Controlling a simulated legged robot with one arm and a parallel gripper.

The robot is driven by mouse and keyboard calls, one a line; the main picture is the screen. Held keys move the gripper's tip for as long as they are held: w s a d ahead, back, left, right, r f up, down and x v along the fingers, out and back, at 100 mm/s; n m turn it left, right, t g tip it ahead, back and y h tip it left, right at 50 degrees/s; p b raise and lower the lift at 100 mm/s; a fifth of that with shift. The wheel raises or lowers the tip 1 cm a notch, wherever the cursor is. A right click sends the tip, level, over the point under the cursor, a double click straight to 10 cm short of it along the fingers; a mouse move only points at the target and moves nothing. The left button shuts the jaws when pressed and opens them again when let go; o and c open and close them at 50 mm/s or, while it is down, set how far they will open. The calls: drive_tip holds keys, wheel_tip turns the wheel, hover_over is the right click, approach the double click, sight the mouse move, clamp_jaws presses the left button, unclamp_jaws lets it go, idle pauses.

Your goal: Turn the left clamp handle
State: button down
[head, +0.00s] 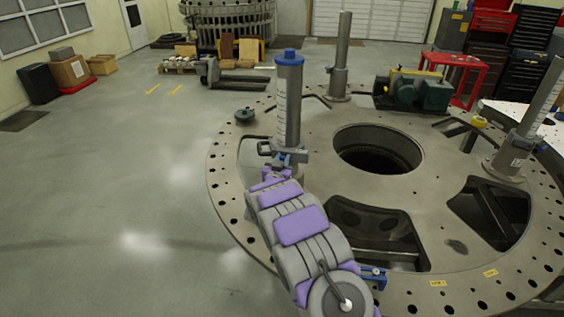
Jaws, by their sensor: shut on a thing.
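The left post (288,100) is a tall grey cylinder with a blue cap and stands upright on the round turret plate (232,190). My gripper (286,161) is at the clamp, low on the post's near side, and is shut on the clamp handle. My grey and purple arm reaches up to it from below and hides part of the post's foot. The fingertips are small, so the exact contact is hard to see.
The plate has a large round centre hole (376,150) and open pockets. Other posts stand at the back (340,60) and right (522,130). A blue clamp (373,277) sits right of my arm. A green motor (420,92) is behind. The floor at left is clear.

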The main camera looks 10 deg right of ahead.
drive_tip(key=m+b, duration=0.4)
drive_tip(key=b, duration=0.1)
drive_tip(key=shift+d+f+m, duration=0.15)
drive_tip(key=shift+m, duration=0.15)
drive_tip(key=m+b, duration=0.4)
drive_tip(key=b, duration=0.1)
drive_tip(key=shift+s+d+f, duration=0.15)
drive_tip(key=shift+d+f, duration=0.05)
drive_tip(key=shift+f, duration=0.1)
drive_tip(key=m+b, duration=0.6)
drive_tip(key=b, duration=0.1)
drive_tip(key=f+m+b, duration=0.1)
drive_tip(key=m+b, duration=0.1)
drive_tip(key=b, duration=0.1)
drive_tip(key=shift+s+d+m+b, duration=0.1)
drive_tip(key=shift+d+m+b, duration=0.15)
drive_tip(key=shift+m+b, duration=0.15)
drive_tip(key=c, duration=1)
unclamp_jaws()
drive_tip(key=shift+c, duration=0.2)
drive_tip(key=shift+r, duration=0.1)
drive_tip(key=shift+s, duration=0.15)
drive_tip(key=p+v, duration=0.3)
drive_tip(key=v, duration=1.4)
